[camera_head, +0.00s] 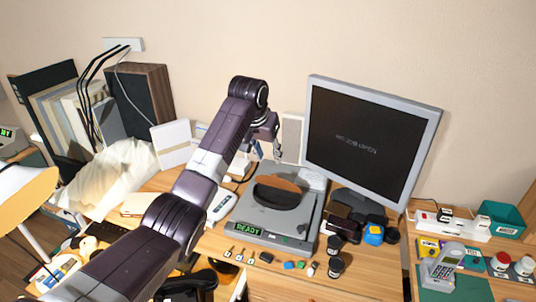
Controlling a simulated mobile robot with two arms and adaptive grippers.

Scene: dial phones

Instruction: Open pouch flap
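A dark round pouch (272,197) with a brown flap-like edge (283,183) lies on top of a grey device in the middle of the desk. The flap edge stands up along the far side; I cannot tell how far it is open. My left arm reaches in from the lower left, and my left gripper (267,150) hangs above and behind the pouch, apart from it. The gripper's fingers are small and partly hidden by the wrist, so their opening is unclear. My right gripper is out of view.
The grey device (250,228) shows a green READY display. A monitor (368,140) stands behind it to the right. Small keys and blocks line the desk's front, with dark cups (335,268) nearby. A handset (440,265) stands on the right. A speaker (140,95) stands back left.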

